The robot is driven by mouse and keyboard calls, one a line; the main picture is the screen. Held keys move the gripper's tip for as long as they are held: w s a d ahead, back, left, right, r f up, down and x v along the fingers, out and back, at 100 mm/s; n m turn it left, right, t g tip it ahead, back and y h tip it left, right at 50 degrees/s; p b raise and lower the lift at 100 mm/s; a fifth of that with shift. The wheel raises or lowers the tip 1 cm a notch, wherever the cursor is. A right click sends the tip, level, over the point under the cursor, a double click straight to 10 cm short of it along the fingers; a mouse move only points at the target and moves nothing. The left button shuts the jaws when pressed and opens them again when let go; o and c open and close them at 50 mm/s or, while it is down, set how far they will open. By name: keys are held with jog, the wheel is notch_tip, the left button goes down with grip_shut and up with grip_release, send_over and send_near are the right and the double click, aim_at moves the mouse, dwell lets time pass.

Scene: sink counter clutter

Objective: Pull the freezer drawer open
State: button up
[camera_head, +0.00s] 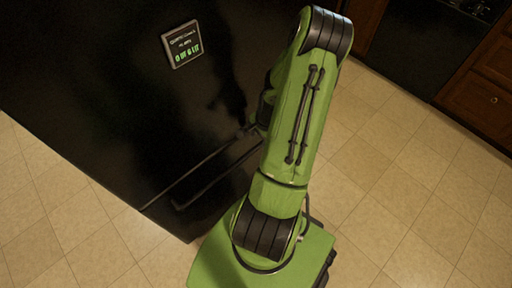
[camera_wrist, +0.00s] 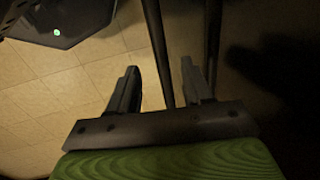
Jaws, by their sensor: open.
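The black freezer front (camera_head: 120,110) fills the left of the head view. The freezer drawer (camera_head: 180,215) is its low part, with a long dark handle bar (camera_head: 215,180) slanting along it. The drawer looks shut. My gripper (camera_head: 250,130) is near the handle's upper right end, mostly hidden by my green arm and dark against the black front. In the wrist view my gripper (camera_wrist: 160,74) is open, its two fingers apart. A thin dark bar, seemingly the handle (camera_wrist: 157,50), runs down between the fingers. I cannot tell whether either finger touches it.
A small display panel (camera_head: 182,44) with green digits is on the upper freezer front. Tan floor tiles (camera_head: 400,200) are clear to the right and at the lower left. Brown wooden cabinets (camera_head: 485,95) and a dark appliance (camera_head: 420,50) stand at the upper right.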

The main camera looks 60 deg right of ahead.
aim_at(257, 147)
jog(key=f+b, duration=0.1)
jog(key=f, duration=0.2)
jog(key=w+f+b, duration=0.1)
jog(key=f, duration=0.3)
jog(key=shift+w+d, duration=0.15)
jog(key=shift+w, duration=0.05)
jog(key=shift+c, duration=0.3)
grip_shut()
